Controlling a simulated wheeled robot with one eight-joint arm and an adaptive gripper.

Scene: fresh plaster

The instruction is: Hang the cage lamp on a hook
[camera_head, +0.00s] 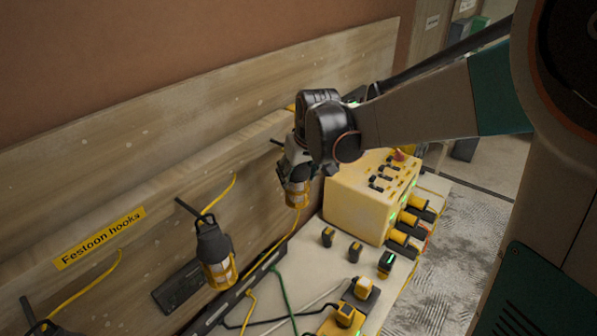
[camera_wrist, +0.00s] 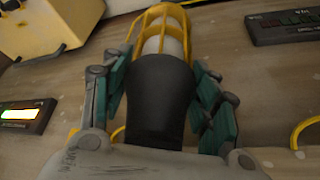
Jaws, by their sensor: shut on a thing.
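The cage lamp (camera_wrist: 158,110) has a black handle and a yellow wire cage around a pale bulb. My gripper (camera_wrist: 163,88) is shut on its black handle, with teal-padded fingers on both sides. In the head view my gripper (camera_head: 294,166) is close to the board, and the lamp's yellow cage (camera_head: 297,195) points down below it. A dark hook peg (camera_head: 277,142) sticks out just left of my gripper. Whether the lamp's top is on this peg is hidden. Another cage lamp (camera_head: 215,256) hangs at a second peg (camera_head: 187,207) to the left.
A yellow "Festoon hooks" label (camera_head: 100,238) is on the wooden board (camera_head: 150,130). Another peg (camera_head: 27,309) is at the lower left. A yellow power box (camera_head: 352,207) stands right of the lamp on a bench (camera_head: 318,262) with tools, batteries and cables.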

